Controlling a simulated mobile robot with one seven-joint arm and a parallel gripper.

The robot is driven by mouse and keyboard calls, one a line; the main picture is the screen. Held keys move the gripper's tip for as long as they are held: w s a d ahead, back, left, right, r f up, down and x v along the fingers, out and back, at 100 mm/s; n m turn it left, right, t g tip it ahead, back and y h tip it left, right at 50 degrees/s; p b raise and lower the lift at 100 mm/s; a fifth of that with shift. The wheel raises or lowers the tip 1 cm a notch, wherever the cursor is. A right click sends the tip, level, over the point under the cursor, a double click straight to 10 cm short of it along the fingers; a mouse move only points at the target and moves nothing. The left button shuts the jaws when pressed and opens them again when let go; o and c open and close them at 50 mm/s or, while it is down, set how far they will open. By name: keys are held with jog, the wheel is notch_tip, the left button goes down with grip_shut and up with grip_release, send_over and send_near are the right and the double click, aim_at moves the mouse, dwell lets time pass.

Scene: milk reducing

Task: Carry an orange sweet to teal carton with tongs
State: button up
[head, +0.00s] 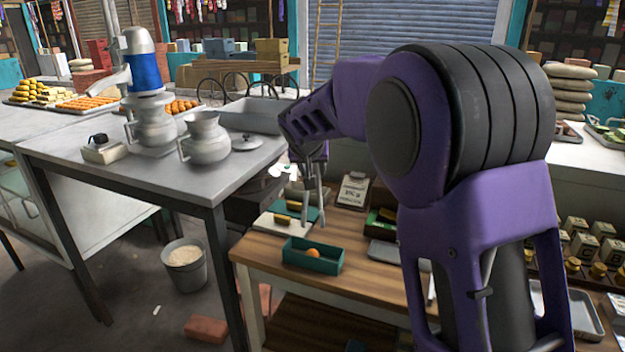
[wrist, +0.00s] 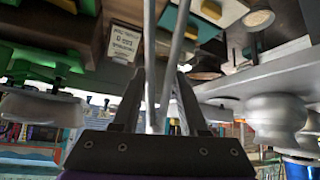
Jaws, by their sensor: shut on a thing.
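My gripper (head: 308,160) is shut on the metal tongs (head: 321,196), which hang down above the low wooden table. In the wrist view my gripper's fingers (wrist: 158,88) hold the two long tong arms (wrist: 148,60) between them. The teal carton (head: 318,266) stands at the table's front left. An orange sweet (head: 312,252) shows inside it. The tongs' tips are above and behind the carton, apart from it, with nothing visible between them.
A pale board (head: 270,230) with a dark yellow piece lies behind the carton. A printed card (head: 353,190) stands behind. A taller metal table (head: 80,165) with steel pots (head: 207,140) is left. A bucket (head: 185,270) stands on the floor. Small boxes (head: 585,245) are right.

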notch_tip(320, 180, up, 3)
jog(key=shift+r, duration=0.2)
jog(key=shift+s+f, duration=0.1)
dwell(0.9)
